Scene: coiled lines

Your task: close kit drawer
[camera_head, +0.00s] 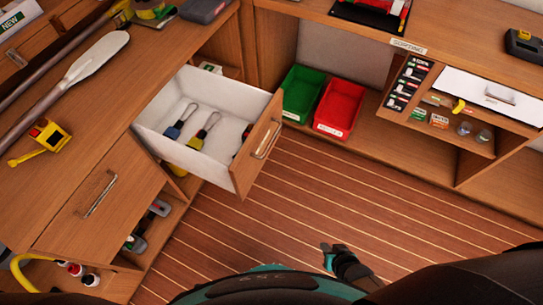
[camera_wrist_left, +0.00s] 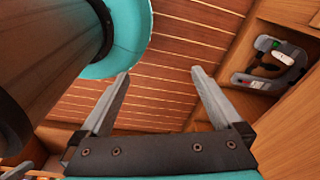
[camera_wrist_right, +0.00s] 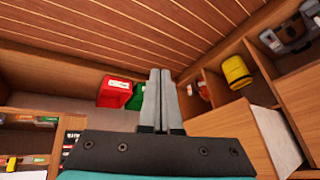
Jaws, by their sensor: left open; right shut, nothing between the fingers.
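The kit drawer (camera_head: 258,150) is pulled well out of the left counter. It has a white inside, a wooden front and a metal bar handle (camera_head: 268,139). Several tools with colored tags lie in it. My right gripper (camera_head: 326,248) is low over the floor, in front of the drawer and apart from it. In the right wrist view its fingers (camera_wrist_right: 161,75) are shut with nothing between them, and a drawer with a wooden front and white side (camera_wrist_right: 283,138) shows at right. My left gripper (camera_wrist_left: 158,78) is open and empty in its wrist view; the head view does not show it.
A green bin (camera_head: 302,94) and a red bin (camera_head: 340,106) stand on the low shelf behind the drawer. A closed drawer (camera_head: 100,205) is at left. A yellow device (camera_head: 45,137) lies on the counter. The striped floor (camera_head: 310,200) before the drawer is clear.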

